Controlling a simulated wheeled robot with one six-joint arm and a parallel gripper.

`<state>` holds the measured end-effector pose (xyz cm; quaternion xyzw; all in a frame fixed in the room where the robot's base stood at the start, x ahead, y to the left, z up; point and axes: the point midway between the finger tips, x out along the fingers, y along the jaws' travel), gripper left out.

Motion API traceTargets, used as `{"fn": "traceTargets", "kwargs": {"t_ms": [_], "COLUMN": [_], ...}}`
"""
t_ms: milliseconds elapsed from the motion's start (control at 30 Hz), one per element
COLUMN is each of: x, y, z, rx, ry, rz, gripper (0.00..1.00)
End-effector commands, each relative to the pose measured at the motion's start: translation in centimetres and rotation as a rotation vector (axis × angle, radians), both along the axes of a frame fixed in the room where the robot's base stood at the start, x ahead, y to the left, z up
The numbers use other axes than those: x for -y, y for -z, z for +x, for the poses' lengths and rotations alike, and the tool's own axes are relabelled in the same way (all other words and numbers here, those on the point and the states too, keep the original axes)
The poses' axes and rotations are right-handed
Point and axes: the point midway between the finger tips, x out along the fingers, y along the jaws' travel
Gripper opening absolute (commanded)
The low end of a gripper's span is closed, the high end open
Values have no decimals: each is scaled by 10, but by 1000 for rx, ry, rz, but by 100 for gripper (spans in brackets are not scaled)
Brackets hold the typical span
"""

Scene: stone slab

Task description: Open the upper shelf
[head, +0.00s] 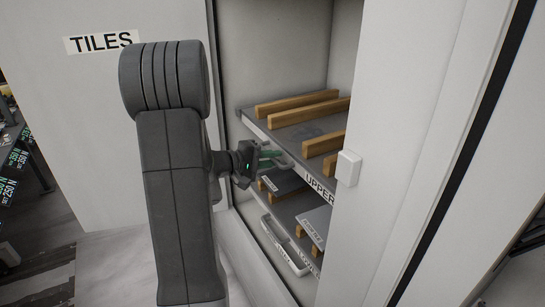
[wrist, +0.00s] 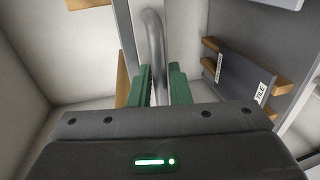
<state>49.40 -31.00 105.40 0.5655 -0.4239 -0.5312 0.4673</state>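The upper shelf (head: 290,125) is a grey pull-out board with wooden bars on it, inside the open white cabinet. Its front edge carries a label reading "UPPER", partly cut off by the cabinet's right side. My gripper (head: 270,157) is at the front edge of this shelf, at its handle (head: 284,163). In the wrist view the metal handle (wrist: 153,40) runs between the green fingers of my gripper (wrist: 159,88). The fingers sit close on both sides of the bar, and the gap is about as wide as the bar. The handle's lower part is hidden behind my gripper.
A lower shelf (head: 312,222) with its own handle (head: 285,248) and dark tiles sits below. The cabinet's white right side (head: 400,150) stands close to the shelf fronts, with a small white block (head: 348,168) on it. A white panel marked "TILES" (head: 101,42) is at left.

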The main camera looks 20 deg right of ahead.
Motion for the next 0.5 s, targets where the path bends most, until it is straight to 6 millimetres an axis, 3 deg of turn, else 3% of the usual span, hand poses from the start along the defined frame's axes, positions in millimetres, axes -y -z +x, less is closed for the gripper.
{"fn": "traceTargets", "kwargs": {"t_ms": [333,433,500], "x": [4,4,3], "y": [1,1,1], "z": [0,0,0], "rx": [0,0,0], "ry": [-1,-1,-1], "rz": [0,0,0], "gripper": [17,0,0]}}
